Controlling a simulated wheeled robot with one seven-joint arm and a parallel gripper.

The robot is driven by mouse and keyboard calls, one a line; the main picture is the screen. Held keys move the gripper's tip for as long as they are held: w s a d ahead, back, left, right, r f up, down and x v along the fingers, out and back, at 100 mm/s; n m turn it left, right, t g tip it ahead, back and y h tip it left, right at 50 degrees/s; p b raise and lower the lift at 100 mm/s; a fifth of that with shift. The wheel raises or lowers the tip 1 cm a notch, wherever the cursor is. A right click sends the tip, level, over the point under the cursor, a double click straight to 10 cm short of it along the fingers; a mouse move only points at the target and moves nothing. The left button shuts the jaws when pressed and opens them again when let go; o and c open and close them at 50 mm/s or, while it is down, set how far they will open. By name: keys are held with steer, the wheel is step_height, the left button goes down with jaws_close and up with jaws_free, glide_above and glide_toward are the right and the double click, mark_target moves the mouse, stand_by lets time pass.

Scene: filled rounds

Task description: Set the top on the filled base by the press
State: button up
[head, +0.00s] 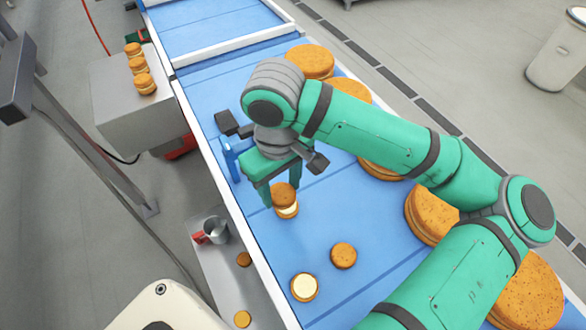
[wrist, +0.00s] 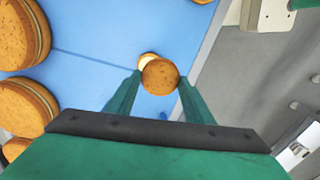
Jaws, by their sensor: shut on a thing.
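My gripper (head: 281,188) is shut on a round brown top (head: 283,196), its two green fingers on either side of the top's edge. The top also shows in the wrist view (wrist: 160,77). A filled base (head: 288,212) with pale cream lies on the blue belt just below the top, partly hidden by it. In the wrist view a sliver of this base (wrist: 146,59) shows past the top, up and left. I cannot tell whether the two touch. A blue frame, seemingly the press (head: 231,160), stands behind my gripper at the belt's left edge.
Another filled base (head: 304,287) and a loose brown round (head: 343,255) lie nearer on the belt (head: 330,210). Large filled rounds (head: 431,214) line its right side behind my arm. A metal cup (head: 215,230) and stacked rounds (head: 140,70) stand left of the belt.

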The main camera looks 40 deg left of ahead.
mark_target(286, 193)
steer(key=m, duration=0.1)
steer(key=w+m, duration=0.1)
steer(key=w+f+m, duration=0.1)
steer(key=shift+w+a, duration=0.25)
steer(key=shift+a, duration=0.15)
steer(key=shift+a+f+m, duration=0.15)
steer(key=shift+f+m, duration=0.25)
steer(key=shift+f, duration=0.05)
steer(key=shift+w+f, duration=0.1)
steer(key=shift+f, duration=2.6)
steer(key=shift+f, duration=0.8)
steer(key=o, duration=0.8)
steer(key=shift+o, duration=0.8)
steer(key=o, duration=0.4)
steer(key=shift+c, duration=0.2)
